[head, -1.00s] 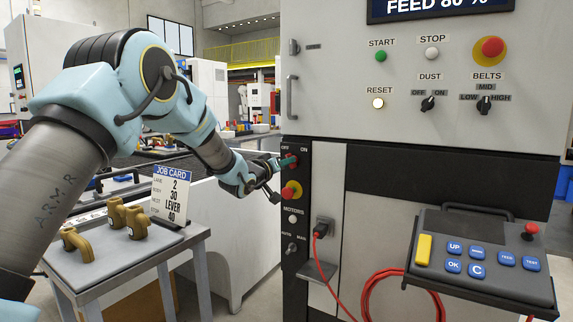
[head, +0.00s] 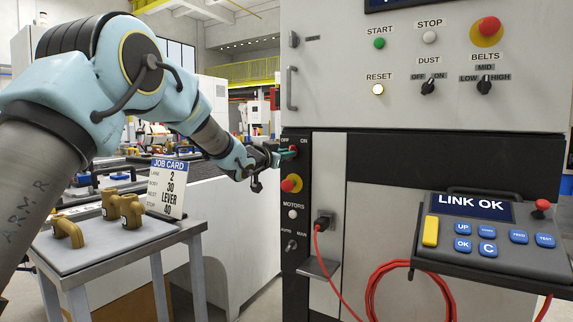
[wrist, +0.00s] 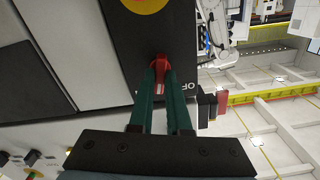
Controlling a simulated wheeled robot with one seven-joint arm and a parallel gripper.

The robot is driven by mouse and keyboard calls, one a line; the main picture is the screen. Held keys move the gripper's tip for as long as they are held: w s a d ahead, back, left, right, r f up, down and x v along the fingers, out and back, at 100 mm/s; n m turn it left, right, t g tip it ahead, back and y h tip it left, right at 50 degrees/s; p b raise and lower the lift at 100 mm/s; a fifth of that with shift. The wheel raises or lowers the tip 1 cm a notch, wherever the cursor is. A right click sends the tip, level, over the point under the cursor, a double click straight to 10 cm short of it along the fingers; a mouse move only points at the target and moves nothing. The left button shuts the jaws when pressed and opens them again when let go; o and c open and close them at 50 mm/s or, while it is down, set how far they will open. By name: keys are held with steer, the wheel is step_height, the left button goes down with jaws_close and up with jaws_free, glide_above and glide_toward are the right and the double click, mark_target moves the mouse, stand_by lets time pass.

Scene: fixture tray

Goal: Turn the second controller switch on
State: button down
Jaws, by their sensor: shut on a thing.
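The red switch handle (wrist: 160,62) sits on the black side panel (head: 298,215) of the grey cabinet, under the labels OFF and ON. My gripper (head: 287,154) reaches it from the left in the head view. In the wrist view its two green fingers (wrist: 160,78) are shut on the red handle. The fingers hide most of the handle, so I cannot tell its exact angle. The pendant (head: 478,235) at the right has a lit screen reading LINK OK.
A red and yellow stop button (head: 291,184), a white MOTORS button (head: 292,214) and an AUTO/MAN switch (head: 290,246) sit below the handle. A red cable (head: 385,268) hangs from a socket. A table (head: 110,248) with brass parts and a job card stands at left.

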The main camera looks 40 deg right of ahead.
steer(key=shift+m+b, duration=1.05)
steer(key=shift+m, duration=0.45)
steer(key=c, duration=0.9)
jaws_free()
steer(key=shift+o, duration=0.2)
steer(key=b+v, duration=0.1)
steer(key=v, duration=1)
